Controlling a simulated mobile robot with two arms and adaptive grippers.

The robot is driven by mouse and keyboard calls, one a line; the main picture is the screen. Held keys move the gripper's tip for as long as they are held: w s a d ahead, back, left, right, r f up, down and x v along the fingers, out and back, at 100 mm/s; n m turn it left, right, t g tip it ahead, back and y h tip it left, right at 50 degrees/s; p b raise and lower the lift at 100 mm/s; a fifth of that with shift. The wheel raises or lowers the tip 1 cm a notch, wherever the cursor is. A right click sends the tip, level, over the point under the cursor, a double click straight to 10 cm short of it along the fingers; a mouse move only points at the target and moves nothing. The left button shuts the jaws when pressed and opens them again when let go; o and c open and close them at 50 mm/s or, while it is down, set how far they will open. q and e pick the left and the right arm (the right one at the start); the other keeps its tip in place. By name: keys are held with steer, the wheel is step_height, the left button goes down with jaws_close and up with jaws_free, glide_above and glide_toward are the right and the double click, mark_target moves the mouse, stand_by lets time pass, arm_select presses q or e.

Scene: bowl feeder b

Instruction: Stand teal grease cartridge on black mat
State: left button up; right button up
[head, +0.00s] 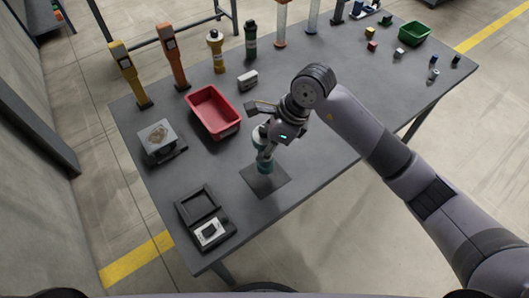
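The teal grease cartridge (265,167) stands roughly upright, with its teal lower end over the black mat (271,185) and apparently touching it. Its pale upper part is partly covered by my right gripper (258,131). The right gripper comes in from the right, and its fingers look spread wide, one behind the cartridge and one in front of it. The cartridge is between them, and I see no clear grip on it. My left gripper is not in view.
A red bin (214,113) stands behind and left of the mat. A grey block fixture (159,140) and a dark open case (199,206) with a small device (210,233) are at the left. Tall tools and bottles line the back. The table right of the mat is clear.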

step_height(320, 180, down, 4)
steer(key=shift+r+p, duration=0.2)
steer(key=shift+p, duration=0.15)
steer(key=shift+f, duration=0.25)
steer(key=o, duration=1.4)
steer(key=shift+o, duration=0.2)
steer(key=shift+r, duration=0.25)
steer(key=b+v, duration=0.2)
steer(key=v, duration=0.9)
steer(key=shift+d+r, duration=0.2)
steer(key=shift+r, duration=0.15)
